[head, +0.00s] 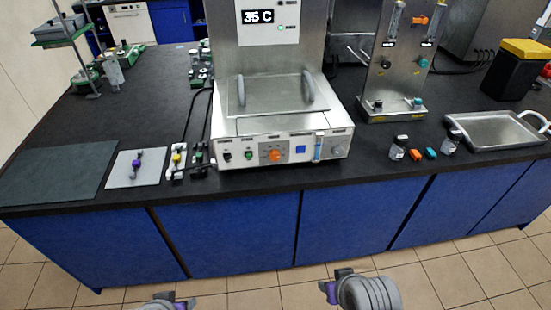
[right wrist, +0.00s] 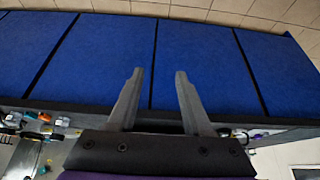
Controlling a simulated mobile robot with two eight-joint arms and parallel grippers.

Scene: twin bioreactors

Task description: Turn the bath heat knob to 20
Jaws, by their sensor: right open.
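The steel bath (head: 272,122) stands on the black bench with its white front panel facing me. An orange knob (head: 274,155) sits mid-panel with markings around it, too small to read. A display (head: 257,16) above the bath reads 35 C. My right gripper (head: 330,290) is low in front of the bench, well apart from the knob. In the right wrist view its two fingers (right wrist: 156,95) are spread and empty, facing blue cabinet fronts. My left gripper (head: 172,303) is at the bottom edge, mostly cut off; its opening cannot be seen.
Small vials (head: 398,148) and a steel tray (head: 492,128) lie to the right. A grey plate (head: 136,169) lies left. The space before the blue cabinets is clear.

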